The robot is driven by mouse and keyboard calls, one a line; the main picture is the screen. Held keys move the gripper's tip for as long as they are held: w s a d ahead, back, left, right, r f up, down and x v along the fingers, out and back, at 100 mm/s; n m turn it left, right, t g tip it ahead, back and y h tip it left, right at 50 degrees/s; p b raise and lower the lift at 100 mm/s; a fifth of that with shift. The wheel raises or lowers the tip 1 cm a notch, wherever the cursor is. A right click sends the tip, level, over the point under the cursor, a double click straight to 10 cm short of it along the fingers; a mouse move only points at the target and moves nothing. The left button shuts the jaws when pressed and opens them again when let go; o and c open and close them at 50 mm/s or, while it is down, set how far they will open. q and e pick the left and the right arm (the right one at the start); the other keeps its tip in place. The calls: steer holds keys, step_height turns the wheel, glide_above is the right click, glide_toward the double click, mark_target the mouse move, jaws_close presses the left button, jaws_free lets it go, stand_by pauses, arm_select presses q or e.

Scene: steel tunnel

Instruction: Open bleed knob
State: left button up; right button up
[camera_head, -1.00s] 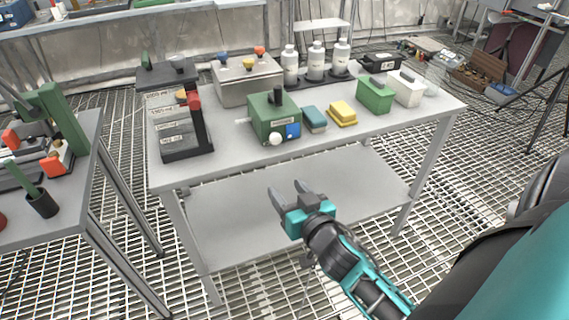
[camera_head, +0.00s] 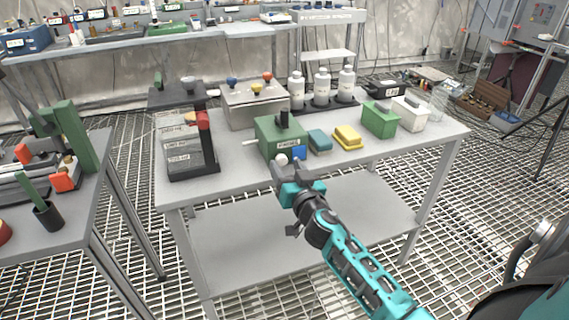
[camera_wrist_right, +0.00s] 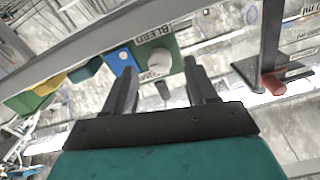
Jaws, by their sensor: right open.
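The green box (camera_head: 279,136) stands near the front edge of the steel table, with a dark handle on top. A round white knob (camera_head: 281,159) is on its front, beside a blue square with a white dot. In the right wrist view the knob (camera_wrist_right: 160,61) sits beside a label reading "BLEED". My right gripper (camera_head: 287,168) is open and empty, just in front of the box. In the wrist view its two fingers (camera_wrist_right: 159,68) point at the box, with the knob showing between their tips. I cannot tell whether they touch it. My left gripper is out of view.
A teal block (camera_head: 319,140) and a yellow block (camera_head: 347,138) lie right of the box. A black rack with a red part (camera_head: 203,119) stands to its left. Bottles (camera_head: 321,86) stand behind. The lower shelf (camera_head: 240,235) is bare.

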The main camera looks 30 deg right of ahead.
steer(key=shift+x, duration=1.2)
steer(key=shift+c, duration=0.3)
steer(key=c, duration=1)
